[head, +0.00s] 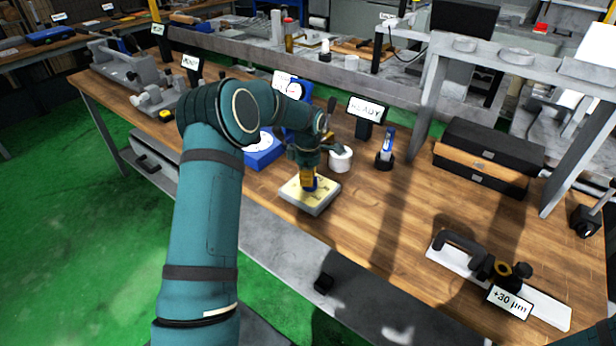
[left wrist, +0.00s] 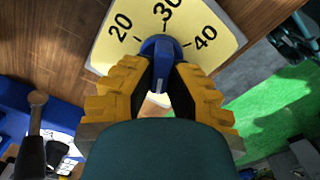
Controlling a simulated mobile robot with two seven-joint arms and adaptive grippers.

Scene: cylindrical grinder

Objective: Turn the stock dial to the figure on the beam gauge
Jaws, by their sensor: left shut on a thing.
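The stock dial is a pale yellow square plate (head: 322,203) near the table's front edge. In the left wrist view its plate (left wrist: 105,58) shows the figures 20, 30 and 40 around a blue knob (left wrist: 160,46). My left gripper (head: 309,183) reaches down over the plate. In the left wrist view its yellow-padded fingers (left wrist: 158,88) are shut on the blue knob from both sides. The fingers hide part of the knob, and I cannot tell its exact setting.
A blue dial instrument (head: 263,152) stands left of the stock dial. A white roll (head: 341,158), a READY sign (head: 366,110) and a blue-and-white tube in a black holder (head: 385,155) stand behind. Bare wood lies between dial and gauge.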

